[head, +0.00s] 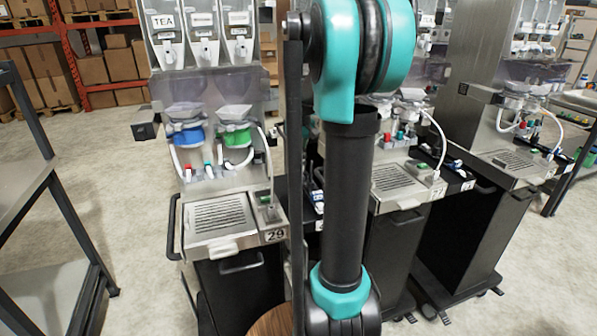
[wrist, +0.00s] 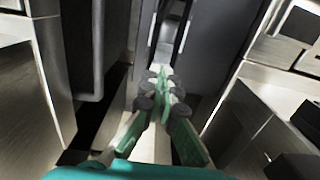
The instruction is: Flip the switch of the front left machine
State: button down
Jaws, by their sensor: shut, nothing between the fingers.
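The front left machine (head: 235,242) carries the label 29 and a TEA bin at its top. Its drip grate lies on a metal tray. A small switch box (head: 268,212) with a greenish part sits at the right of the tray; the position of its switch is too small to tell. My arm runs down just right of this machine in the head view, and my gripper does not show there. In the wrist view my gripper (wrist: 162,72) is shut and empty, its green fingers together. Dark and metal panels lie around it; I cannot make out the switch there.
Further machines (head: 400,185) stand to the right, partly hidden by my arm. A dark-framed table (head: 45,180) stands at the left edge. Shelving with cardboard boxes (head: 45,72) is at the back left. Open floor (head: 115,165) lies between the table and the front left machine.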

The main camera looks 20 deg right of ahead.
jog(key=shift+r, duration=3.25)
